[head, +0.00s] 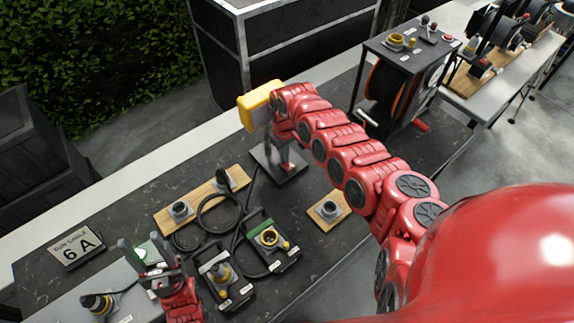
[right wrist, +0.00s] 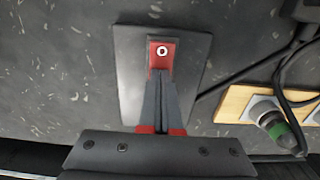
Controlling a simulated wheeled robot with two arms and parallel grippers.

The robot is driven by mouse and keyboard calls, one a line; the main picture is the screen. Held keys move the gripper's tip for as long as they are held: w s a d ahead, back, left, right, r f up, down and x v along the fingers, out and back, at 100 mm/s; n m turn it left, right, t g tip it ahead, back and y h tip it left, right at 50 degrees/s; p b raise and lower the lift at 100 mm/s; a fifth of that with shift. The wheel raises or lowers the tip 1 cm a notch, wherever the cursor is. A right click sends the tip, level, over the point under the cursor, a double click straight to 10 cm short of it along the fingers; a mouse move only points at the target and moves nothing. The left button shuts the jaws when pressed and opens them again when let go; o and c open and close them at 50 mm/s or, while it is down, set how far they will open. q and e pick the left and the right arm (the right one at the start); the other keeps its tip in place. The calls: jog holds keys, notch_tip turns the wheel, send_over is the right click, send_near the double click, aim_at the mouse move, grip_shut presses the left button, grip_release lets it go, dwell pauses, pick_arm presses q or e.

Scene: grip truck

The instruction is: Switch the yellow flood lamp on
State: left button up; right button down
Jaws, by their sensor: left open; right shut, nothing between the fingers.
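The yellow flood lamp (head: 258,108) stands on a dark foot plate (head: 294,178) at the middle of the table in the head view. A red switch with a white ring mark (right wrist: 162,52) is on the foot plate, which also shows in the right wrist view (right wrist: 130,75). My right gripper (right wrist: 161,74) is shut and empty, its fingertips at the lower edge of the switch; I cannot tell whether they touch it. In the head view, my right gripper (head: 284,158) is partly hidden beneath its arm beside the lamp. My left gripper (head: 147,248) is open and empty at the lower left.
Connector boxes (head: 268,238) stand in front. A cable reel (head: 385,90) stands at the back right. A dark crate (head: 270,50) is behind the table.

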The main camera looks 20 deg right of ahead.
notch_tip(320, 180, up, 7)
jog(key=p, duration=0.6)
dwell(0.7)
